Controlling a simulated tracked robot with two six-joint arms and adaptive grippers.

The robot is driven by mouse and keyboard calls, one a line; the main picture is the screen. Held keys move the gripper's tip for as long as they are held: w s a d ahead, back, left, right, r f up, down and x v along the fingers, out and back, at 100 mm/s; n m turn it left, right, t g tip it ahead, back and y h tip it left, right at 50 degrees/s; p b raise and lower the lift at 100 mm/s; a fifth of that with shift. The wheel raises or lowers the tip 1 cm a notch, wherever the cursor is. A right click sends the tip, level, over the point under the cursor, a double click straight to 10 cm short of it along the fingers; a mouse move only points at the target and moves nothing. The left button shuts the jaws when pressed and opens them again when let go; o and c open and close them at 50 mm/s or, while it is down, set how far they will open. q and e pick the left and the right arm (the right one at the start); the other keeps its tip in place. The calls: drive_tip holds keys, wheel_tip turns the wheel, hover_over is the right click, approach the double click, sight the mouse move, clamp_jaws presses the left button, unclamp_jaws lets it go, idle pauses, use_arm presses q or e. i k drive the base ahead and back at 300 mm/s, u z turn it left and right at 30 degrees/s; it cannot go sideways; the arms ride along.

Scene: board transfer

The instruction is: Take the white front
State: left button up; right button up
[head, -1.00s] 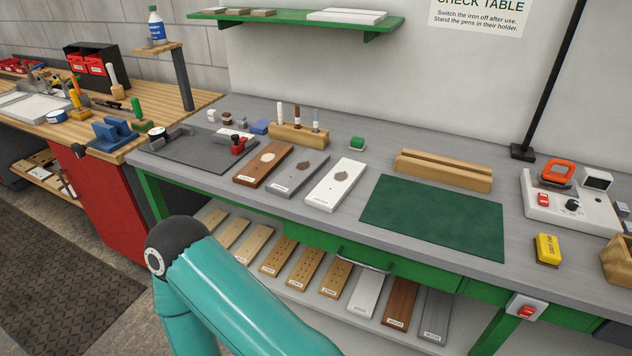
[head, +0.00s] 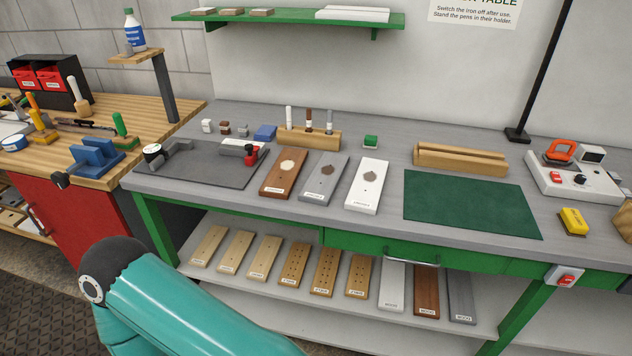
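Three fronts lie side by side on the grey bench top in the head view. Another white board (head: 392,286) stands among the boards on the shelf below. Neither gripper is in view; only a teal link of one of my arms shows at the lower left.
A green mat (head: 470,205) lies right of the white front, with a slotted wooden block (head: 460,159) behind it. A pen holder (head: 309,138) stands behind the fronts. A dark mat with a clamp (head: 195,165) is at left. A drawer handle (head: 411,261) sticks out below the bench top.

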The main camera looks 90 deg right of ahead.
sight(365, 192)
drive_tip(key=u, duration=0.05)
drive_tip(key=i, duration=0.25)
drive_tip(key=z, duration=2.85)
drive_tip(key=i, duration=0.5)
drive_tip(key=u, duration=0.2)
drive_tip(key=k, duration=0.5)
drive_tip(key=z, duration=0.35)
drive_tip(key=i, duration=0.45)
drive_tip(key=u, duration=0.25)
